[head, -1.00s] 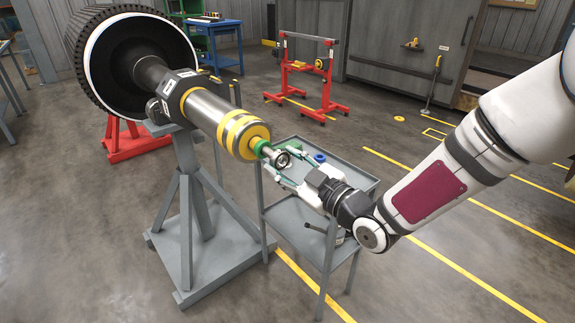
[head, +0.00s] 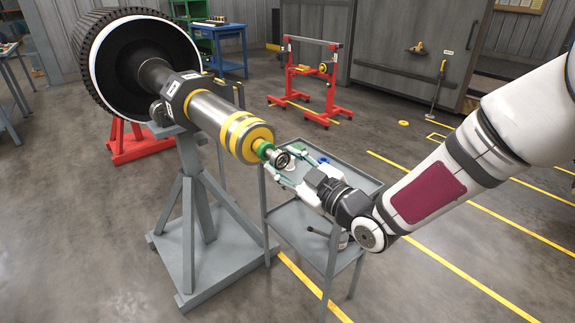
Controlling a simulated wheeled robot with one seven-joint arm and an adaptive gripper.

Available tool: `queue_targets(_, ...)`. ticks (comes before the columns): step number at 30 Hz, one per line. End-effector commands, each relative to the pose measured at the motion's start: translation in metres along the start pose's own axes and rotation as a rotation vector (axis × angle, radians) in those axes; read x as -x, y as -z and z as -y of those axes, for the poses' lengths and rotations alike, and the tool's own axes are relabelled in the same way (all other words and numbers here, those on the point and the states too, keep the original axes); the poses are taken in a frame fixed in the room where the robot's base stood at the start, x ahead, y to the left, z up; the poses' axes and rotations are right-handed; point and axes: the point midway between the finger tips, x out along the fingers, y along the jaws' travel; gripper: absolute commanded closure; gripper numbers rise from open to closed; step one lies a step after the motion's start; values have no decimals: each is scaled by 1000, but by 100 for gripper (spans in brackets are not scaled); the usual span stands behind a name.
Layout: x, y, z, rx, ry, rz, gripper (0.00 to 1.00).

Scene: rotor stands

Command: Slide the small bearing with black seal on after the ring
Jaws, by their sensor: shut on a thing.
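The rotor shaft (head: 212,116) lies on a grey stand, with a yellow-banded end (head: 249,136) facing the cart. A green ring (head: 265,150) sits on the thin stub at the shaft's end. My gripper (head: 284,166) is shut on the small bearing (head: 283,160), a dark-centred metal ring, right at the stub's tip. The bearing is upright and close to the green ring. I cannot tell whether the stub has entered its bore. The black seal is too small to make out.
A grey cart (head: 345,277) stands under my gripper, with a blue ring (head: 323,160) on its top. The grey stand (head: 195,210) holds the shaft at left. A red stand (head: 313,80) is farther back. Open floor lies at right.

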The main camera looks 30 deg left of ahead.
Motion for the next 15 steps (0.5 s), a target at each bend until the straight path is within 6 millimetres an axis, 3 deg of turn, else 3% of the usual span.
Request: queue_targets(15,-6,0,0,1,1,-1,82)
